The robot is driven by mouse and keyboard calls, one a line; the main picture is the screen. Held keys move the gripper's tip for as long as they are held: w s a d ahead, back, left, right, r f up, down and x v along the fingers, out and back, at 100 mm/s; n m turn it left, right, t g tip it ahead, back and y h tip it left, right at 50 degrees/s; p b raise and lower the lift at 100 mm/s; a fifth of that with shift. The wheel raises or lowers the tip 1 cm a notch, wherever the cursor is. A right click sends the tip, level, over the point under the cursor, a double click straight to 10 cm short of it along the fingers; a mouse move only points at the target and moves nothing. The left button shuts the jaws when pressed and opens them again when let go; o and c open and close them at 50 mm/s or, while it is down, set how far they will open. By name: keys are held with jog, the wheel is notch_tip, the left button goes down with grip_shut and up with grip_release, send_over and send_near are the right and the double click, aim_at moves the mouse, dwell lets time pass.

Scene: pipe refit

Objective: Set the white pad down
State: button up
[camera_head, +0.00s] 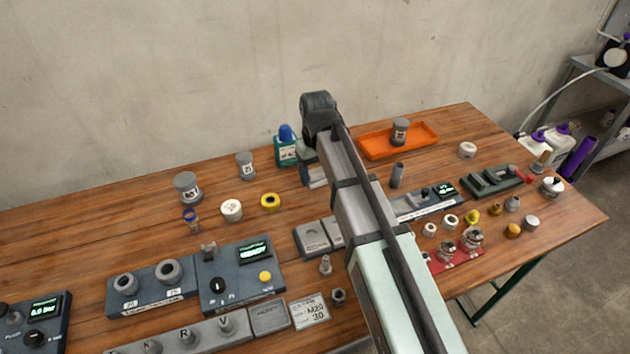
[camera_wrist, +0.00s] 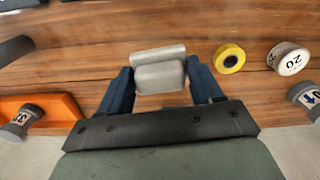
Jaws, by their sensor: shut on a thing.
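The white pad (camera_wrist: 161,77) looks like a pale grey block in the wrist view. It sits between the two dark blue fingers of my gripper (camera_wrist: 160,66), which is shut on it. Wooden tabletop shows behind the pad; I cannot tell whether the pad touches the table. In the head view my gripper (camera_head: 312,174) is over the back middle of the table, between the green bottle and the orange tray. My arm hides much of it, and the pad is not clear there.
A green bottle with a blue cap (camera_head: 287,148) stands close left of my gripper. The orange tray (camera_head: 425,137) holds a grey jar (camera_head: 400,131). A yellow ring (camera_head: 270,201) and white cap (camera_head: 231,210) lie left. Grey plates (camera_head: 311,239) lie in front. Bare wood shows at the back left.

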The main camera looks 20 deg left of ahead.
jog(key=shift+r, duration=0.95)
notch_tip(320, 180, up, 5)
jog(key=shift+f, duration=0.15)
jog(key=s+a, duration=0.2)
jog(key=a, duration=0.9)
jog(key=s+a, duration=0.3)
jog(key=a, duration=0.7)
jog(key=m, duration=0.1)
send_over(153, 200)
notch_tip(153, 200, down, 4)
jog(key=f, duration=0.1)
jog(key=shift+f, duration=5.05)
jog(key=shift+f, duration=0.1)
jog(key=o, duration=1)
jog(key=shift+o, duration=0.2)
